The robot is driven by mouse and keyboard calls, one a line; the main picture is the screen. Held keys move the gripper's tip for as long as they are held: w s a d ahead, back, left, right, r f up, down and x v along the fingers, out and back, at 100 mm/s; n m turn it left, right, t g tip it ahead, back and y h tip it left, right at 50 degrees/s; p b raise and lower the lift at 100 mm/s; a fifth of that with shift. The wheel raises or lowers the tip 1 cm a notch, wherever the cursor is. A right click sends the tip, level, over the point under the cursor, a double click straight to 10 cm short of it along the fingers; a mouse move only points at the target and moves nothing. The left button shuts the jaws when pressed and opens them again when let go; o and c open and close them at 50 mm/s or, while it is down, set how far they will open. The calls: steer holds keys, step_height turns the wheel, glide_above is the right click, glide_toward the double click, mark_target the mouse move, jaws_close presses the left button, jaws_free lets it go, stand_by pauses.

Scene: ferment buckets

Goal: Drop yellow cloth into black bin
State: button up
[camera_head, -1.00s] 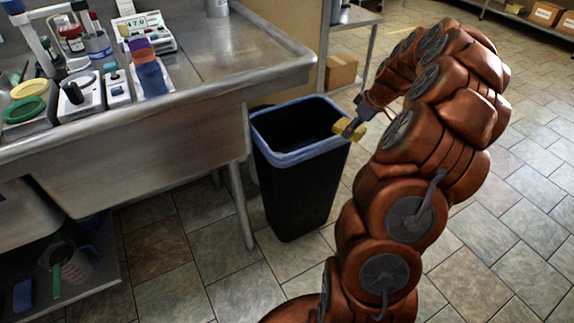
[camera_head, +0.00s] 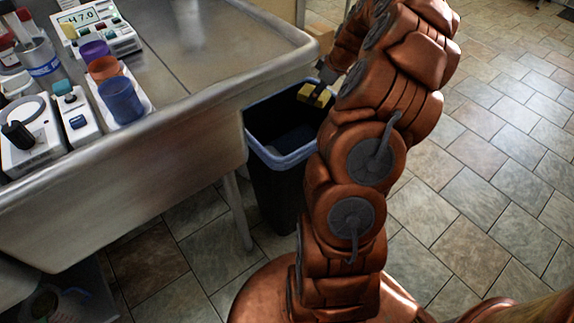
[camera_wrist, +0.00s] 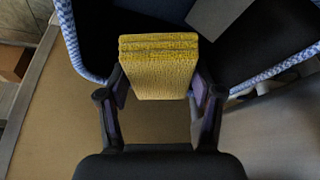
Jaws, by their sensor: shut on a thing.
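The yellow cloth (camera_wrist: 158,75) is folded in layers and held between the two fingers of my gripper (camera_wrist: 158,92) in the wrist view. In the head view the yellow cloth (camera_head: 314,95) shows at the end of my gripper (camera_head: 322,88), over the far right part of the opening of the black bin (camera_head: 272,185). The bin has a blue rim liner, and my arm hides its right side. In the wrist view the liner of the black bin (camera_wrist: 67,32) shows beyond the cloth, with the dark inside behind it.
A steel counter (camera_head: 200,60) stands left of the bin, its edge close to the rim. Colored cups (camera_head: 121,98), a meter (camera_head: 98,25) and small devices (camera_head: 30,130) stand on it. The tiled floor (camera_head: 470,190) at right is clear.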

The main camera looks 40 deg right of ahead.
steer(key=shift+f, duration=2)
steer(key=o, duration=1.2)
steer(key=v, duration=1.2)
steer(key=shift+s, duration=0.1)
